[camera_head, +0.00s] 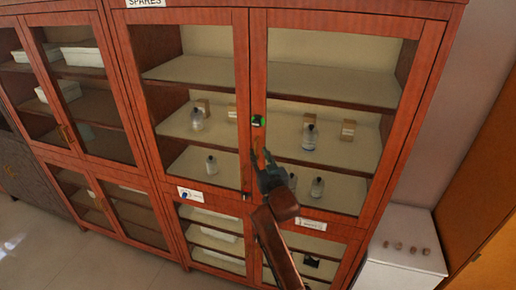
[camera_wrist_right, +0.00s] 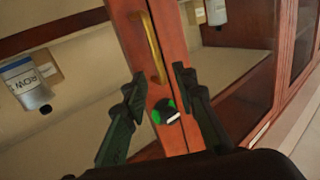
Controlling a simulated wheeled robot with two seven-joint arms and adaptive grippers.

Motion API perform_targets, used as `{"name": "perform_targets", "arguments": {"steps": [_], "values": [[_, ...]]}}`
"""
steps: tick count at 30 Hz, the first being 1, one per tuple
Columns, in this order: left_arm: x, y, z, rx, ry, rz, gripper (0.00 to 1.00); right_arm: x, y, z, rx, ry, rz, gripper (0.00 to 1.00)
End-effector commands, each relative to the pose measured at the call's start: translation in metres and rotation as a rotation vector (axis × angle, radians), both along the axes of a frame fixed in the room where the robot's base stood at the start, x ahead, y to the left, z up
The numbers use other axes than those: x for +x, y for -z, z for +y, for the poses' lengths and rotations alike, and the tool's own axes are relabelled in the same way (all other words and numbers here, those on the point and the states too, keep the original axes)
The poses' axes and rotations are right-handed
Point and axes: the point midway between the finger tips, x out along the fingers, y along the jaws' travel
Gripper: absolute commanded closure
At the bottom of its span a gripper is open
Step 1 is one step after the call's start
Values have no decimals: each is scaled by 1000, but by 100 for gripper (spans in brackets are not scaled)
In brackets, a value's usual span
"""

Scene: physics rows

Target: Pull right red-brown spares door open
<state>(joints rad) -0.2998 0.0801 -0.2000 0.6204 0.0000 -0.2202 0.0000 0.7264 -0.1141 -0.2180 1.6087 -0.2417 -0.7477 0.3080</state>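The spares cabinet's right red-brown door (camera_head: 345,23) has a glass pane and looks closed beside the left door (camera_head: 240,60). Its stile with an upright brass handle (camera_wrist_right: 152,45) shows in the right wrist view. A round black and green knob (camera_head: 258,121) sits on the stile; it also shows in the right wrist view (camera_wrist_right: 165,112). My right gripper (camera_head: 262,160) is at the stile. In the right wrist view its fingers (camera_wrist_right: 159,76) are apart, one on each side of the handle's lower end, with nothing gripped. My left gripper is out of view.
Bottles and small boxes stand on the shelves behind the glass, including a bottle (camera_head: 309,137). A white cabinet (camera_head: 405,240) with several small items on top stands at the lower right. An orange panel (camera_head: 475,150) is at the far right. Floor is clear at the lower left.

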Motion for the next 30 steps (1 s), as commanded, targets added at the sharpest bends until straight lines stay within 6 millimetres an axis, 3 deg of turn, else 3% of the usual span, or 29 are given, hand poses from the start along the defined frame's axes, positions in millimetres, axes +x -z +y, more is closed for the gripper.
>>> {"name": "perform_targets", "arguments": {"steps": [9,20,30], "values": [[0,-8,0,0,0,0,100,33,-1,10,-1,0,0,74],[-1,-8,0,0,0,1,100,37,0,11,1,-1,0,74],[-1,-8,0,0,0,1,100,37,1,10,0,0,0,97]]}}
